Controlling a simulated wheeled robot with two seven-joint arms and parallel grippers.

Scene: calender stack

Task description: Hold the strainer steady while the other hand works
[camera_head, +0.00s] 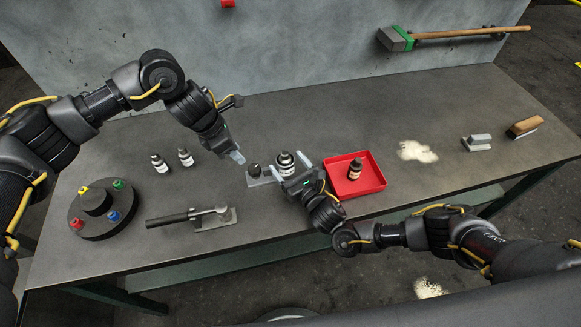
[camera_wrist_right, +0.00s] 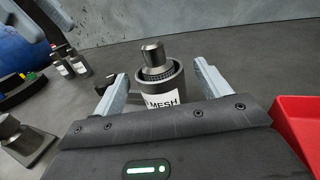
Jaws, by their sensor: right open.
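The strainer, a dark cylinder with a white MESH label (camera_wrist_right: 162,99), stands upright on the bench with a dark round piece in its top. In the head view it shows (camera_head: 285,158) near the bench's middle. My right gripper (camera_wrist_right: 160,75) is open, with one pale finger on each side of the strainer. The wrist view shows gaps beside it, so I see no grip on it. My left gripper (camera_head: 237,157) hangs left of the strainer, apart from it. Its fingertips look close together, and I cannot tell whether they are shut.
A grey block with a dark knob (camera_head: 260,179) sits just left of the strainer. A red tray (camera_head: 373,181) holding a dark bottle is close on its right. Two bottles (camera_head: 160,164), a round stand (camera_head: 101,226) and a handled tool (camera_head: 183,217) lie left. Pale powder (camera_head: 417,151) lies right.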

